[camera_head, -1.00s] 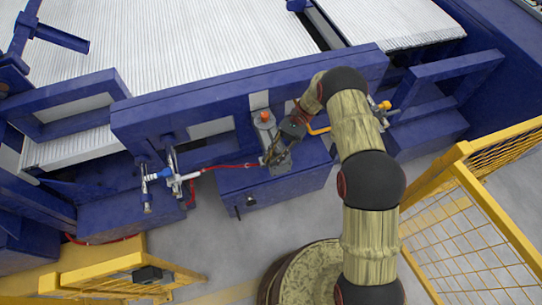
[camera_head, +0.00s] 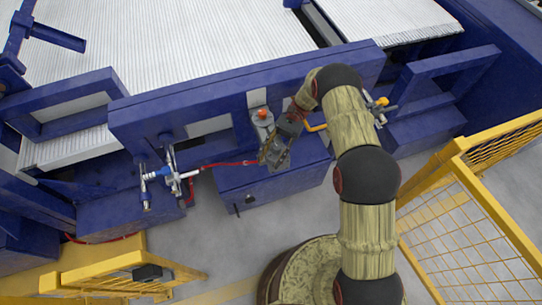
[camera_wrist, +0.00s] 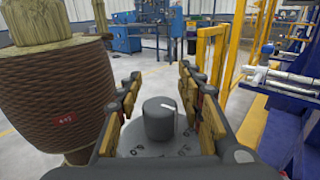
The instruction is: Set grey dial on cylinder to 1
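The grey dial (camera_wrist: 158,122) is a short dark-grey knob with a white mark on its top, on a round grey face with black markings too small to read. In the wrist view it stands between the two fingers of my gripper (camera_wrist: 160,80). The fingers are apart, with a visible gap on both sides of the dial. In the head view my gripper (camera_head: 274,150) is over the grey unit on the blue box, beside a cylinder (camera_head: 262,124) with an orange top. There it hides the dial.
A blue machine frame (camera_head: 220,95) runs behind the box (camera_head: 250,196). A red hose (camera_head: 225,164) leads left to a valve assembly (camera_head: 172,180). Yellow fences (camera_head: 455,165) stand at right and lower left. Grey floor is free in front.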

